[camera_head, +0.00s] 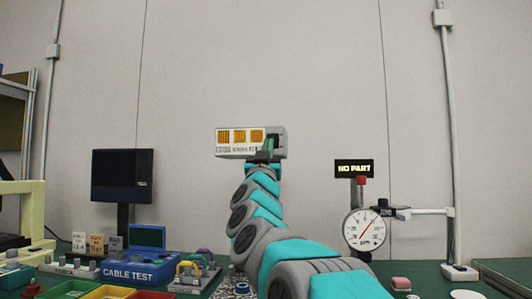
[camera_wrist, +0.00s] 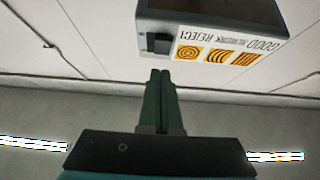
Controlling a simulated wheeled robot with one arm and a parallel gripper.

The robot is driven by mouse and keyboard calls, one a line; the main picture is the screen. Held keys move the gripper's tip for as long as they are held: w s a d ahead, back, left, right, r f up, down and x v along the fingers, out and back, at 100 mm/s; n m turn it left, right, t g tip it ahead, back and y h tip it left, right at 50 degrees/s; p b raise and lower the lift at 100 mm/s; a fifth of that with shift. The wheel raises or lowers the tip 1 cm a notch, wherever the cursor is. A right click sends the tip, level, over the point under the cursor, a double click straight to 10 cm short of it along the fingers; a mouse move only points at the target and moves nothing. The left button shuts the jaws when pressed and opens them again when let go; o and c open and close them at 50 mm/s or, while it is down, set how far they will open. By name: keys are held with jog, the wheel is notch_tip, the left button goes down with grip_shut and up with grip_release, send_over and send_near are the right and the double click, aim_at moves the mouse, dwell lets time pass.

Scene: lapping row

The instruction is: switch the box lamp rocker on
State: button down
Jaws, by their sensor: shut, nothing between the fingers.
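The box lamp (camera_head: 222,150) is a grey box on the back wall, its pale front bearing three orange patterned squares. It also shows at the top of the wrist view (camera_wrist: 220,53), upside down. Its black rocker (camera_wrist: 158,43) sits at the end of the front face beside the orange squares. My gripper (camera_head: 267,145) is in front of the box's right end in the head view, partly hiding that end. In the wrist view my gripper's green fingers (camera_wrist: 160,74) are together and empty, their tips just below the rocker in the picture. Contact cannot be told.
A dial gauge (camera_head: 365,229) with a "NO PART" display (camera_head: 354,169) stands right of my arm. A dark monitor (camera_head: 122,176), a blue cable test box (camera_head: 140,271) and coloured bins (camera_head: 110,292) are at left. The wall around the box is mostly clear.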

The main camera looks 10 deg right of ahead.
jog(key=shift+w+d+f, duration=0.2)
jog(key=shift+w+d, duration=0.05)
jog(key=shift+w, duration=0.55)
jog(key=shift+w+d+f, duration=0.15)
jog(key=shift+w+d, duration=0.05)
jog(key=shift+w, duration=0.6)
jog(key=b+v, duration=0.2)
jog(key=v, duration=1)
jog(key=shift+f+t+b, duration=0.3)
jog(key=shift+f+b, duration=0.05)
jog(key=shift+f, duration=0.15)
